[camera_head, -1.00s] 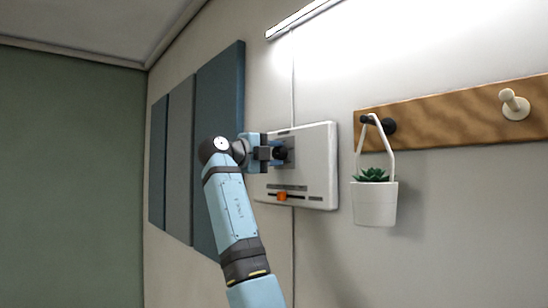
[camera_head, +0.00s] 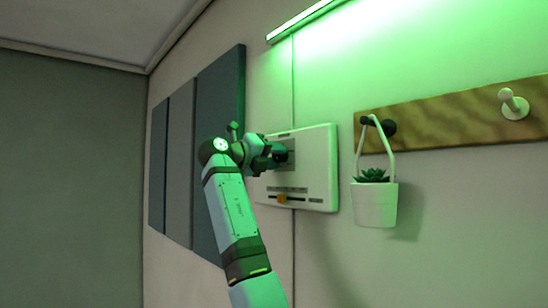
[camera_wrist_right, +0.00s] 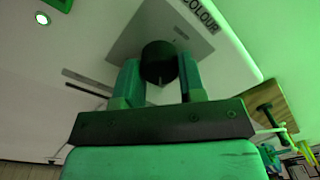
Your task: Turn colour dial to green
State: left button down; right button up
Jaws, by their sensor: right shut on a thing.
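The colour dial is a dark round knob (camera_wrist_right: 159,62) on a grey plate marked "COLOUR" (camera_wrist_right: 200,14) in the right wrist view. It sits on a white wall panel (camera_head: 318,165) in the head view, where my gripper partly hides it. My right gripper (camera_wrist_right: 160,78) is shut on the dial, with one finger on each side of it. In the head view my right gripper (camera_head: 280,153) reaches the panel from the left. The light bar (camera_head: 305,20) above the panel glows green. My left gripper is not in view.
An orange slider (camera_head: 282,198) is low on the panel. To the right, a white plant pot (camera_head: 375,204) hangs from a dark peg on a wooden rail (camera_head: 450,118). Dark wall panels (camera_head: 220,150) stand behind my arm on the left.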

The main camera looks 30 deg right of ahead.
dwell(0.4)
jog(key=o, duration=0.9)
jog(key=a, duration=0.4)
jog(key=a+b, duration=0.1)
jog(key=a, duration=0.8)
jog(key=shift+s+a+f+b, duration=0.2)
jog(key=shift+s+a+b, duration=0.1)
jog(key=shift+a+b, duration=0.1)
